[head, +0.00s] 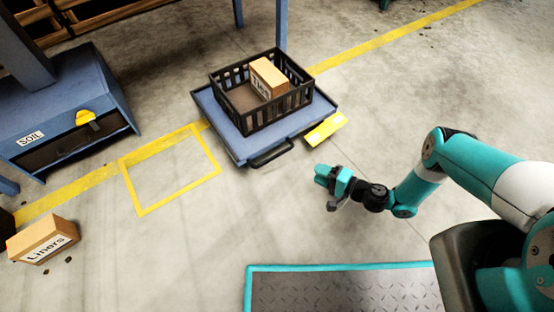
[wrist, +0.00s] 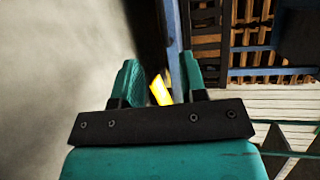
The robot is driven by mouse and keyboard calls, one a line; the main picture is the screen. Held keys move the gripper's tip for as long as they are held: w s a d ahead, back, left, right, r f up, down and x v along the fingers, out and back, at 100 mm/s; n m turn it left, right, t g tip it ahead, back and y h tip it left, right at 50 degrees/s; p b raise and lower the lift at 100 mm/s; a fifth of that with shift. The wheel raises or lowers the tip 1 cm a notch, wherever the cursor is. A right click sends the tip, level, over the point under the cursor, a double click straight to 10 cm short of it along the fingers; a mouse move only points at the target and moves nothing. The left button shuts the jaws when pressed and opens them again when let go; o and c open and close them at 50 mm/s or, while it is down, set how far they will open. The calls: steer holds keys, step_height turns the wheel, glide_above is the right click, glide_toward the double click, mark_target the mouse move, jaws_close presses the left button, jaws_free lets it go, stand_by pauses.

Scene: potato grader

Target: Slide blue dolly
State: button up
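The blue dolly (head: 233,141) stands on the floor at upper centre in the head view. A black handle (head: 271,154) is on its near edge. A black slatted crate (head: 246,119) sits on it, holding a cardboard box (head: 269,78). A yellow plate (head: 326,129) lies at the dolly's right side; I cannot tell if it is attached. My gripper (head: 323,175) is to the right of and nearer than the handle, apart from it. In the wrist view its fingers (wrist: 158,78) are spread with nothing held. Something yellow (wrist: 160,92) shows beyond them.
A yellow square outline (head: 170,168) on bare floor lies left of the dolly. A blue cabinet marked SOIL (head: 60,120) stands further left. A "Liners" box (head: 42,240) lies on the floor at lower left. A teal-edged metal plate (head: 340,290) is in front.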

mark_target(277, 154)
steer(key=b+x, duration=1.1)
steer(key=x, duration=0.5)
steer(key=shift+w+a, duration=0.15)
steer(key=shift+a, duration=0.25)
steer(key=shift+r, duration=0.1)
jaws_close()
